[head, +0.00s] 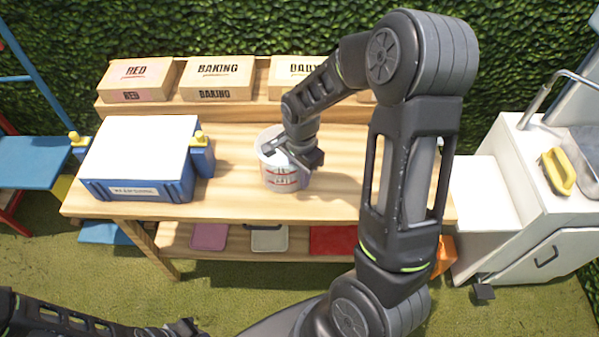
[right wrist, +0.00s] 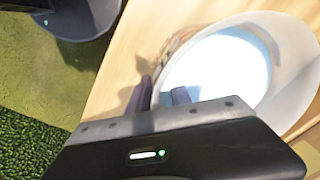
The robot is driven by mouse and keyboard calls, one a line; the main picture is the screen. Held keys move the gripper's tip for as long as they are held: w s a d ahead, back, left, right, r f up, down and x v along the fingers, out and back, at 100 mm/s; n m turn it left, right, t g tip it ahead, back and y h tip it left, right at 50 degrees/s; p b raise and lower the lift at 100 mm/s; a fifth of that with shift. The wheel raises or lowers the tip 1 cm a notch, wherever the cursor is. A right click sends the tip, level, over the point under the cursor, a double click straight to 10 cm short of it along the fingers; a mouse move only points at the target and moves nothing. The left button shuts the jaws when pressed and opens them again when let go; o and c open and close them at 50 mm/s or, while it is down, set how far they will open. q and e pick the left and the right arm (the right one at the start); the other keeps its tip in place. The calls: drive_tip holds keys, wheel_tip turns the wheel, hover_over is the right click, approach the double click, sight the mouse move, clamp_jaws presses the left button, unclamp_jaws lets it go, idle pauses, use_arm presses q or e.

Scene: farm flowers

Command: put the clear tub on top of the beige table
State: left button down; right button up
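The clear tub (head: 283,181), whitish with red and dark print, appears upright on the beige wooden table (head: 232,190), near its middle. In the right wrist view the tub (right wrist: 290,52) shows a pale, bright inside, and the table (right wrist: 128,65) lies beside it. My right gripper (head: 298,156) is at the tub's upper rim. In the right wrist view its two fingers (right wrist: 160,96) stand apart, one outside the tub wall and one inside. My left gripper (head: 187,328) is low at the bottom edge, away from the table; its fingers are not clear.
A blue cooler with a white lid (head: 141,147) stands left on the table. Several labelled boxes (head: 216,77) line the raised back shelf. A white sink cabinet (head: 535,190) with a yellow object (head: 558,171) stands at the right. Bare tabletop shows around the tub.

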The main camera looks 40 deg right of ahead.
wheel_tip(320, 180, up, 12)
drive_tip(key=shift+s+r+b, duration=0.15)
drive_tip(key=shift+b, duration=0.4)
idle(0.8)
